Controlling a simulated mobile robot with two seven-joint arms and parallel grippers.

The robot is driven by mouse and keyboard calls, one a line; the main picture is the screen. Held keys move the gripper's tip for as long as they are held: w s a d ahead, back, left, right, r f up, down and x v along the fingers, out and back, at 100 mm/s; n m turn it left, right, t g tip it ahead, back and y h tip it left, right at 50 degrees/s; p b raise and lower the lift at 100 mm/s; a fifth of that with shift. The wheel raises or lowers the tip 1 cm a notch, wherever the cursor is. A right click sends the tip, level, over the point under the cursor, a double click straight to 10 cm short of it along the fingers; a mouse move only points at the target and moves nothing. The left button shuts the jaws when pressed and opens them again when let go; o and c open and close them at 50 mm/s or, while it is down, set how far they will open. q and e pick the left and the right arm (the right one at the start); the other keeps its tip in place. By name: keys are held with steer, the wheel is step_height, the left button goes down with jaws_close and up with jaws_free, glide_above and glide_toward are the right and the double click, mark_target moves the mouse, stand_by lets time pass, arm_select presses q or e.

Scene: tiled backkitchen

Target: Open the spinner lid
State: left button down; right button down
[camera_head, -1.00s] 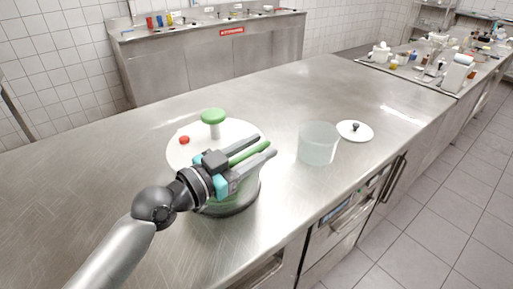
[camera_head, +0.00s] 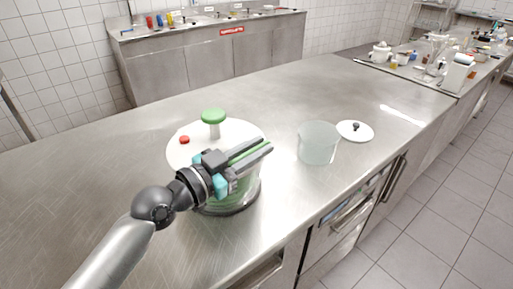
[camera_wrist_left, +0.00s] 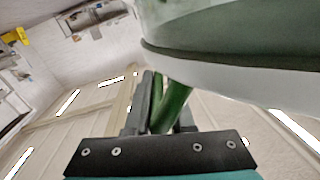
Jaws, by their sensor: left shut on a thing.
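The spinner stands upright on the steel counter in the head view, with a green-tinted body (camera_head: 235,197). Its white lid (camera_head: 182,158) carries a green knob (camera_head: 213,116) and a small red button (camera_head: 184,139), and sits on the body. My left gripper (camera_head: 264,147) is at the near right side of the lid, its fingers shut on a slim green bar (camera_head: 247,151). The gripper hides part of the lid's rim. My right gripper is out of view.
A translucent tub (camera_head: 318,143) and a small white lid with a dark knob (camera_head: 355,131) stand to the right of the spinner. The counter's front edge is close to the spinner. The counter behind and left is clear.

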arm_select(q)
steer(key=shift+s+d+f, duration=0.15)
steer(key=shift+f, duration=0.1)
stand_by(0.4)
